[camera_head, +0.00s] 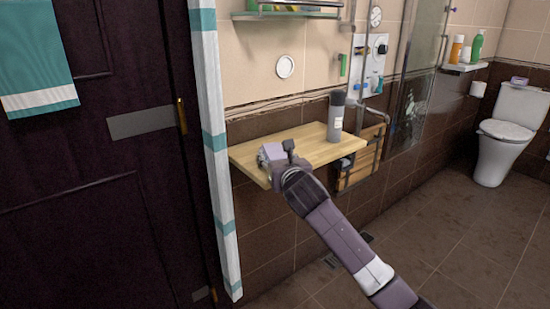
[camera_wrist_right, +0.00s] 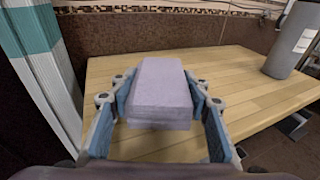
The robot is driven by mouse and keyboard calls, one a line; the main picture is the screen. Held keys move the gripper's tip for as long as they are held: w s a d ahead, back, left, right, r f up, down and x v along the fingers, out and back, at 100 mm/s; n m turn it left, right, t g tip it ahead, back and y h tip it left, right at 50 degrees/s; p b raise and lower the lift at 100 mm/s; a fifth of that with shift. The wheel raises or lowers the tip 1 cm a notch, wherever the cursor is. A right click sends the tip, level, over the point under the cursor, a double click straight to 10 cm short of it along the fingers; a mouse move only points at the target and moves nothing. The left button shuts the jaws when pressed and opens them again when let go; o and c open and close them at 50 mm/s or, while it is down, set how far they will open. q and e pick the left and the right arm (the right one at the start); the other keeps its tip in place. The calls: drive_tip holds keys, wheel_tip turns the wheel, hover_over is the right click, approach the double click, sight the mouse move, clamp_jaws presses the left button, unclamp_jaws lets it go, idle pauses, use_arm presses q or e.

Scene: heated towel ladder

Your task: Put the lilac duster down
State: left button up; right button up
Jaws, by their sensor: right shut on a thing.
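The lilac duster (camera_wrist_right: 161,88) is a block-shaped, pale purple thing between the fingers of my right gripper (camera_wrist_right: 163,112) in the wrist view. My right gripper is shut on it, with a finger along each side. In the head view the duster (camera_head: 271,152) shows at the left end of the wooden shelf (camera_head: 310,149), beside my right gripper (camera_head: 280,164). The duster is over the shelf top; whether it touches the wood I cannot tell. My left gripper is not in view.
A grey bottle with a dark cap (camera_head: 336,116) stands on the shelf toward its right back. A striped curtain (camera_head: 213,140) hangs just left of the shelf. The middle of the shelf top is clear. A glass shelf (camera_head: 290,14) is above. A toilet (camera_head: 503,135) stands far right.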

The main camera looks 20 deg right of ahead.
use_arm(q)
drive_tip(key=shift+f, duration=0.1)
use_arm(e)
drive_tip(key=o, duration=1)
drive_tip(key=shift+c, duration=0.2)
drive_tip(key=shift+s, duration=0.1)
drive_tip(key=shift+s+r, duration=0.1)
drive_tip(key=shift+s, duration=0.2)
use_arm(q)
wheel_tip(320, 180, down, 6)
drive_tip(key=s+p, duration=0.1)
drive_tip(key=p, duration=0.1)
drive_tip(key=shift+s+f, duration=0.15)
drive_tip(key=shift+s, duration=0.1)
use_arm(e)
drive_tip(key=s+r, duration=0.1)
drive_tip(key=s, duration=1)
drive_tip(key=shift+a+r, duration=0.3)
